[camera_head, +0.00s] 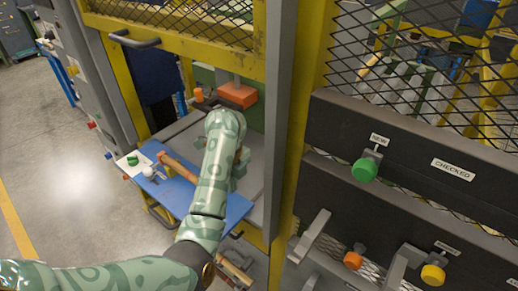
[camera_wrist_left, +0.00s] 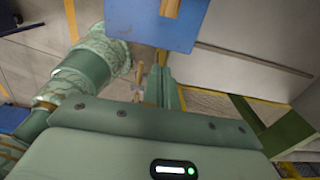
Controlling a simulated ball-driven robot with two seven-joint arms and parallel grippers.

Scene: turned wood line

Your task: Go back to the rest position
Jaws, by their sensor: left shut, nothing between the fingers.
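My left arm reaches from the lower left into an opening in the yellow-framed machine. My left gripper (camera_head: 240,165) is at its end, mostly hidden behind the forearm, over the grey table beside the blue board (camera_head: 237,207). In the left wrist view its fingers (camera_wrist_left: 160,86) are together, with nothing between them. The blue board (camera_wrist_left: 145,22) shows above the fingers there, apart from them. My right gripper is in neither view.
An orange-brown wooden piece (camera_head: 176,167) lies on the board near a small white round thing (camera_head: 149,172). An orange block (camera_head: 237,95) is behind the arm. A grey post (camera_head: 279,110) stands close at right, then a dark rack (camera_head: 410,140) with coloured knobs. Open floor lies left.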

